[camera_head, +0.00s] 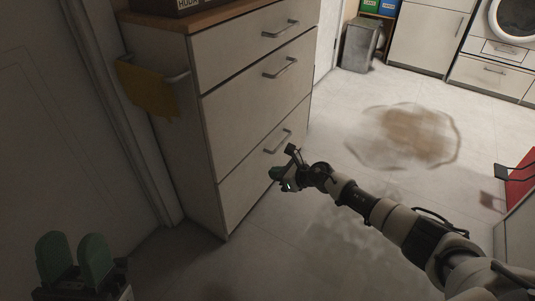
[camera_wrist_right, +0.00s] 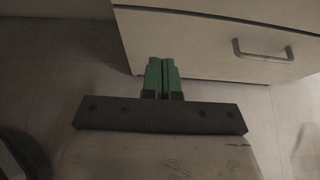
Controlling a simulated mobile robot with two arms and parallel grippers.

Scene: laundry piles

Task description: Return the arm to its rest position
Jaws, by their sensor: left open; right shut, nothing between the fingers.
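My right arm reaches in from the lower right of the head view. Its gripper (camera_head: 277,174) is in front of the drawer cabinet (camera_head: 217,136), near the lowest drawer. In the right wrist view the green fingers (camera_wrist_right: 161,76) are together with nothing between them, and the lowest drawer front (camera_wrist_right: 200,45) lies just beyond them. My left gripper (camera_head: 75,262) is at the lower left of the head view, with its two green fingers upright, apart and empty.
A mustard cloth (camera_head: 148,88) hangs on a rail at the cabinet's side. A brownish stain (camera_head: 415,135) marks the floor. A grey bin (camera_head: 360,45) and white appliances stand at the back. A red object (camera_head: 521,181) is at the right edge. The middle floor is otherwise clear.

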